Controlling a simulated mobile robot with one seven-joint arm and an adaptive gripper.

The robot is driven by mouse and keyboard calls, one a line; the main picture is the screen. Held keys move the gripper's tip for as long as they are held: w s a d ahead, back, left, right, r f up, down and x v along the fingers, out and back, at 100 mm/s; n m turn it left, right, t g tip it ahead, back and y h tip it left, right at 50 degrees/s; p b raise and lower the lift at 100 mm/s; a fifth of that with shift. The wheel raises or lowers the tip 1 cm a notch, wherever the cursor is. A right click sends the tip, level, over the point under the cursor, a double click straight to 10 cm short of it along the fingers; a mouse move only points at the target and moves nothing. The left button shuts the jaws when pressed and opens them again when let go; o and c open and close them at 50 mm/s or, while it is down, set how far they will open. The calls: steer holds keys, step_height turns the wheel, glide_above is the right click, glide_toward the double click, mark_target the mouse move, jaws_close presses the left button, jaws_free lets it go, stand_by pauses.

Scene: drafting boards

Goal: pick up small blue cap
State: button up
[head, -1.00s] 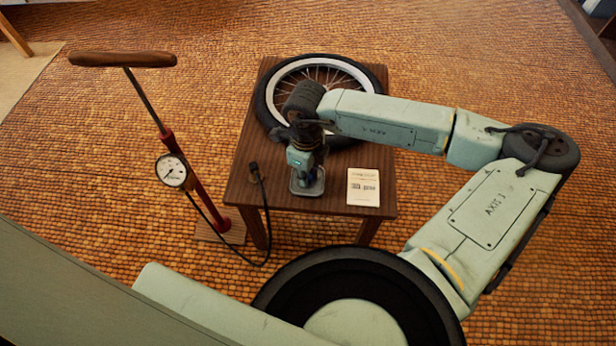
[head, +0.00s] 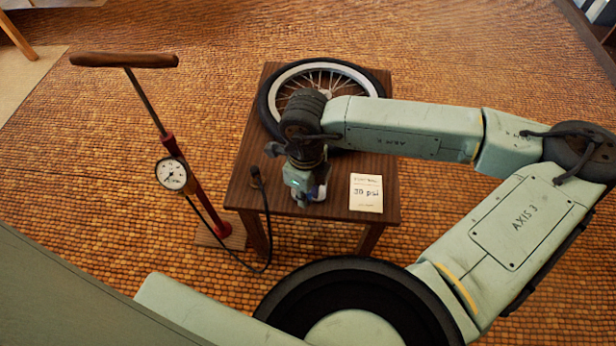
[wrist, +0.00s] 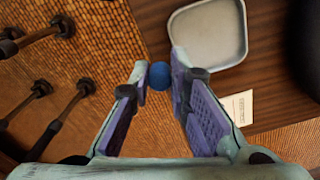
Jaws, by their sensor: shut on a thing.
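The small blue cap (wrist: 159,76) is a round blue piece held between the tips of my gripper (wrist: 161,80) in the wrist view. My gripper is shut on it, with both purple-padded fingers at its sides. A shallow grey tray (wrist: 176,30) lies on the table beyond the fingertips, and it looks empty where it shows. In the head view my gripper (head: 307,200) is over the front part of the table; the cap cannot be made out there and the tray is hidden behind my gripper.
The wooden table (head: 240,190) carries a spoked wheel (head: 268,108) at the back and a paper card (head: 366,193) to the right of my gripper. A red floor pump (head: 190,180) with a gauge and black hose stands left of the table.

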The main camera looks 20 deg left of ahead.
steer(key=s+d+p, duration=0.3)
steer(key=s+p, duration=0.6)
steer(key=p, duration=0.2)
steer(key=shift+s+r+p, duration=0.2)
steer(key=shift+r+p, duration=0.2)
